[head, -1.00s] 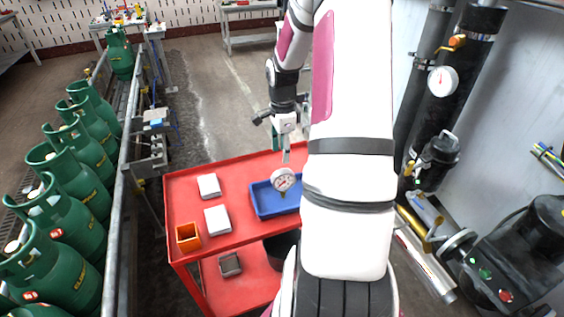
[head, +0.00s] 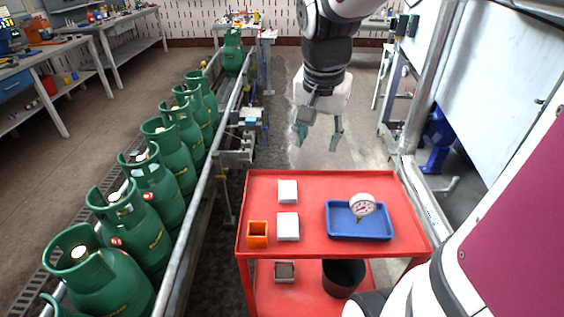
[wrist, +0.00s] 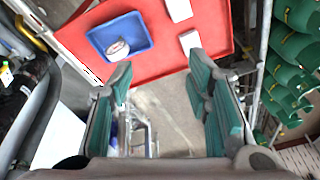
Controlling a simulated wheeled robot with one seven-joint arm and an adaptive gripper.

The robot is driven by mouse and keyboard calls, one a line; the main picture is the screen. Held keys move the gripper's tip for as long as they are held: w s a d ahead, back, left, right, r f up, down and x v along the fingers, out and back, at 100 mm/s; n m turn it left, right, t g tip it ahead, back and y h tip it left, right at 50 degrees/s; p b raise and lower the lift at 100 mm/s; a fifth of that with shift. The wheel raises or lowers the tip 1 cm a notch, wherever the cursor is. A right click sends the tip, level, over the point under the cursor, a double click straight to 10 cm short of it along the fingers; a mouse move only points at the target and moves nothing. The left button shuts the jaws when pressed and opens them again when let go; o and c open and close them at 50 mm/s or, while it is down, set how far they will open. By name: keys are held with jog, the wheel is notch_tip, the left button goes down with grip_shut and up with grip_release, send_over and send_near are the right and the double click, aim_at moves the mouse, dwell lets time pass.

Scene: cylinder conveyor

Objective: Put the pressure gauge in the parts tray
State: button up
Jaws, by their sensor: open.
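The pressure gauge (head: 362,205) has a round white dial and a brass stem. It rests in the blue parts tray (head: 335,233) on the red cart, tilted with its dial up. The wrist view also shows the gauge (wrist: 117,49) inside the blue tray (wrist: 97,38). My gripper (head: 318,139) is open and empty, above and beyond the far edge of the cart, apart from the gauge. In the wrist view its green-padded fingers (wrist: 166,92) are spread wide with nothing between them.
The red cart (head: 300,248) also carries two white boxes (head: 288,227) and an orange bin (head: 258,235). A black bucket (head: 343,278) stands on its lower shelf. Green gas cylinders (head: 152,190) line the conveyor at left. Floor behind the cart is clear.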

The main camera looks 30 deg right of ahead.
jog(key=s+a+r+n+t+y, duration=0.2)
jog(key=s+a+r+n+t, duration=0.1)
jog(key=s+a+n, duration=0.8)
jog(key=shift+a+r, duration=0.7)
jog(key=shift+a, duration=0.25)
